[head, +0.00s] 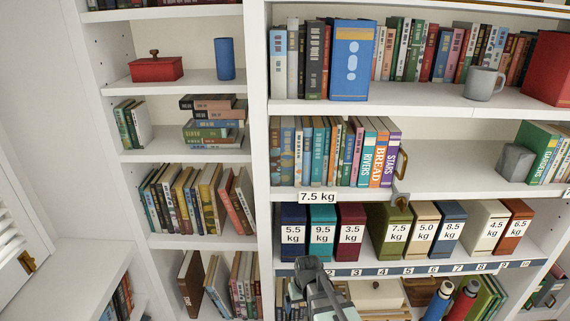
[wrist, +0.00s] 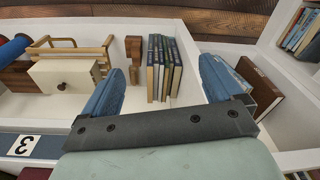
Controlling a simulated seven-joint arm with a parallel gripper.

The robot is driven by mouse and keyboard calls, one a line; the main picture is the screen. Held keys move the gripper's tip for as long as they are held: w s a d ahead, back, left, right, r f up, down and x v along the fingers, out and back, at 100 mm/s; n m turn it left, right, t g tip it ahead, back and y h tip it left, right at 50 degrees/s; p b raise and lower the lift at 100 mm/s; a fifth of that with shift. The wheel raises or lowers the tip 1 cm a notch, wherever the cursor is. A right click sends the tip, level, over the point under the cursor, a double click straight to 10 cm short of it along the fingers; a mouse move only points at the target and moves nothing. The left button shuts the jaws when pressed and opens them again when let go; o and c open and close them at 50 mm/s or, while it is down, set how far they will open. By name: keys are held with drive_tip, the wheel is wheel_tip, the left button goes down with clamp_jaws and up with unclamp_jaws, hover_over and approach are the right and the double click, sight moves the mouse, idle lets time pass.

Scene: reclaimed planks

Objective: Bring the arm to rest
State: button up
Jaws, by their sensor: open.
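My gripper (wrist: 162,70) shows in the wrist view with its two blue fingers spread wide and nothing between them. Behind the gap is a shelf with a row of upright dark books (wrist: 164,68); I cannot tell how far off they are. In the head view my arm (head: 322,290) reaches in from the bottom edge, in front of the numbered shelf strip (head: 385,271). Its dark end is below the blue 5.5 kg box (head: 293,228) and the teal 9.5 kg box (head: 322,228). The fingers cannot be made out there.
Several weight-labelled boxes stand in a row, including an olive 7.5 kg box (head: 389,232). A 7.5 kg tag (head: 317,197) is on the shelf edge above. In the wrist view a cream drawer box (wrist: 62,76) and a wooden rack (wrist: 85,50) are left of the fingers.

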drive_tip(key=s+d+f+m, duration=0.1)
drive_tip(key=s+d, duration=0.2)
drive_tip(key=d, duration=0.3)
drive_tip(key=s+d+f+m, duration=0.1)
drive_tip(key=s+d+m, duration=0.15)
drive_tip(key=d, duration=0.35)
drive_tip(key=s+f+g, duration=0.4)
drive_tip(key=s+f, duration=0.9)
drive_tip(key=s, duration=0.1)
drive_tip(key=shift+a+n, duration=0.3)
drive_tip(key=shift+n, duration=0.15)
drive_tip(key=s+f+g, duration=0.1)
drive_tip(key=s+f, duration=0.1)
drive_tip(key=s, duration=0.3)
drive_tip(key=s+f+g, duration=0.1)
drive_tip(key=s+f, duration=0.1)
drive_tip(key=s, duration=0.3)
drive_tip(key=s+f+g, duration=0.1)
drive_tip(key=s+f, duration=0.2)
drive_tip(key=s, duration=0.2)
drive_tip(key=shift+s+f+g, duration=0.1)
drive_tip(key=shift+s+g, duration=0.2)
drive_tip(key=shift+w, duration=0.1)
